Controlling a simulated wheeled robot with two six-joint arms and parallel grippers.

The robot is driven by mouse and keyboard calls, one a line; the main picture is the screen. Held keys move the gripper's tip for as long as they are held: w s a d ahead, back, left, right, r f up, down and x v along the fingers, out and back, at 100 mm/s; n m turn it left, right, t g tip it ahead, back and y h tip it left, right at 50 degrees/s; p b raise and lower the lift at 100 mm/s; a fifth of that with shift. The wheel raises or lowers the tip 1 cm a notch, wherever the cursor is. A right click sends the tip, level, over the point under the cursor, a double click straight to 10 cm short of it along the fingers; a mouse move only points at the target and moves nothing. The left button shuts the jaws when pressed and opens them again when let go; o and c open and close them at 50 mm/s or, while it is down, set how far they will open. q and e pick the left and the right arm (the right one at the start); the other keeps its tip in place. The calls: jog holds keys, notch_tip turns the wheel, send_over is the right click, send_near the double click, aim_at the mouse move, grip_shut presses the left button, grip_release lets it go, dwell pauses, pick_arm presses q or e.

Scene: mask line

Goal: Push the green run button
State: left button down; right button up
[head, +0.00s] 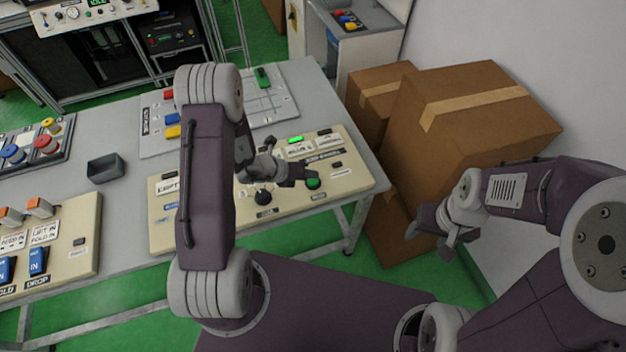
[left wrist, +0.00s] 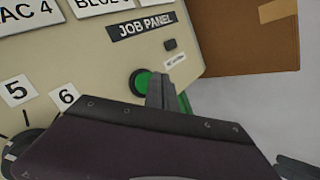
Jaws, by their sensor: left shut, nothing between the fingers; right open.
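The green run button (head: 313,183) sits in a dark ring near the right end of a cream job panel (head: 345,167) on the table. My left gripper (head: 305,175) is shut and empty, with its fingertips right at the button. In the left wrist view the green button (left wrist: 140,80) is partly hidden behind the shut left fingers (left wrist: 163,92); green shows on both sides of them. I cannot tell whether the fingertips touch it. My right gripper (head: 428,236) is open and empty, off the table in front of the boxes.
A black knob (head: 263,197) and a lit green display (head: 295,140) are on the same panel. A panel with coloured blocks (head: 270,108) lies behind it, and a small grey bin (head: 106,169) stands to the left. Cardboard boxes (head: 470,125) stand right of the table.

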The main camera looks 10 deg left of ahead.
aim_at(310, 182)
dwell(0.8)
pick_arm(q)
jog(key=shift+f+b, duration=0.45)
jog(key=shift+b, duration=0.05)
jog(key=shift+f+b, duration=0.5)
dwell(0.4)
jog(key=shift+r, duration=0.2)
jog(key=shift+r+p, duration=0.7)
jog(key=shift+r, duration=0.05)
notch_tip(310, 182, up, 5)
jog(key=p, duration=0.4)
jog(key=shift+r, duration=0.1)
dwell(0.3)
